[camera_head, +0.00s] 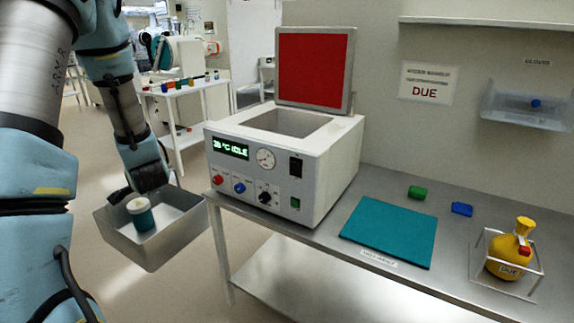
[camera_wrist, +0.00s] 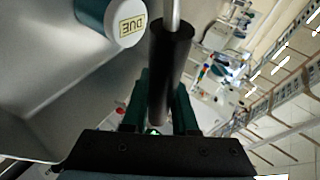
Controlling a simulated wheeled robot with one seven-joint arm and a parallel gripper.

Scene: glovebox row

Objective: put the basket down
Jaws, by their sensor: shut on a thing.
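The basket (camera_head: 165,252) is a grey metal open box at the lower left in the head view, held in the air to the left of the bench. My gripper (camera_head: 148,188) is at its far rim, shut on its handle. A teal jar with a pale lid (camera_head: 141,215) stands inside the basket. In the wrist view the dark handle grip (camera_wrist: 171,75) runs between the fingers of my gripper (camera_wrist: 158,105).
A steel bench (camera_head: 330,237) holds a white device with its red lid raised (camera_head: 285,165), a teal mat (camera_head: 388,230), green and blue blocks, and a yellow flask (camera_head: 508,253) in a wire holder. The mat is bare. A white cart (camera_head: 183,100) stands behind.

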